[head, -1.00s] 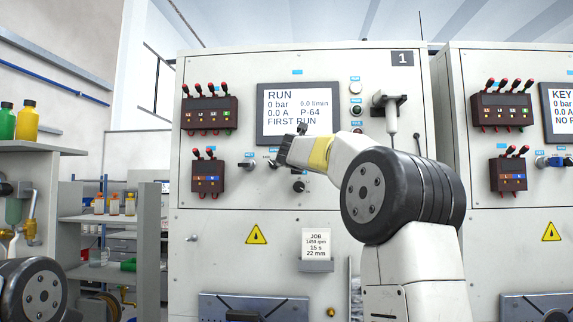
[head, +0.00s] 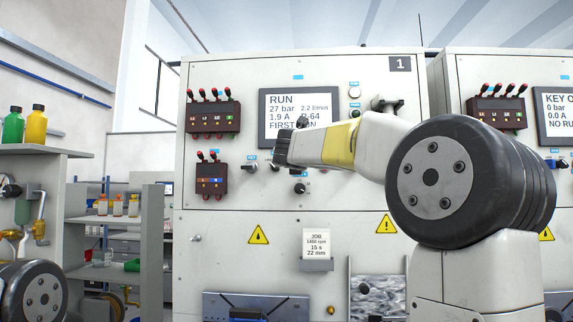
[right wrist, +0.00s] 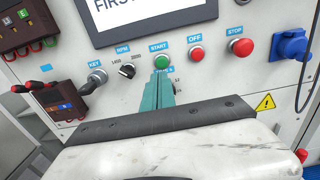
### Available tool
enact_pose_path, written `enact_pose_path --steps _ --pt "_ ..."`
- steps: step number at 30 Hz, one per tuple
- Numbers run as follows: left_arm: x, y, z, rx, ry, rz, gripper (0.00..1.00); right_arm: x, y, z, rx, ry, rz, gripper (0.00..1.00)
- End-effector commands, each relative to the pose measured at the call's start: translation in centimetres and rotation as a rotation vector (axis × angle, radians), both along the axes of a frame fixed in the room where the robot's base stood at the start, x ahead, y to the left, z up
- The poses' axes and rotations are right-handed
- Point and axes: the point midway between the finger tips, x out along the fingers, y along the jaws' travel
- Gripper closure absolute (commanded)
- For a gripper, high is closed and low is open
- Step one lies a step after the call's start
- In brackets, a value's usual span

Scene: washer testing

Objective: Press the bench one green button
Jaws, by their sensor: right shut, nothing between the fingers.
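The green START button (right wrist: 162,62) of bench one shows in the right wrist view, below the screen and left of the OFF button. In the head view my arm hides it. My right gripper (right wrist: 160,76) is shut and empty, its teal fingers pointing at the panel just below the button. I cannot tell whether the tips touch it. In the head view this gripper (head: 280,150) is in front of the panel under the screen. The bench one screen (head: 298,105) reads RUN, 27 bar, 2.2 l/min and 1.9 A. My left gripper is out of view.
The red OFF button (right wrist: 196,53) and red STOP button (right wrist: 242,47) are right of START; the RPM knob (right wrist: 127,71) and KEY switch (right wrist: 97,77) are left. A blue socket (right wrist: 291,46) is at the right edge. A second bench (head: 468,70) stands to the right.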

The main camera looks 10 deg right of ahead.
Motion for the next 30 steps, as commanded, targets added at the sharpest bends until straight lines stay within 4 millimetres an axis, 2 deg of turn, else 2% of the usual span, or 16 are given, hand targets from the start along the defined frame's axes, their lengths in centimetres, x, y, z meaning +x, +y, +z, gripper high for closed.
enact_pose_path --steps 3,8,30 --pt "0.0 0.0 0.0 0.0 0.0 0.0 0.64 -1.6 0.5 0.1 0.0 -0.002 0.001 1.0" --pt "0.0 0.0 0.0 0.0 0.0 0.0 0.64 -2.4 0.7 0.1 0.0 -0.001 0.001 1.0" --pt "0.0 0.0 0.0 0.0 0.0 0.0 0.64 -2.5 0.7 0.0 0.008 -0.001 0.001 1.0"
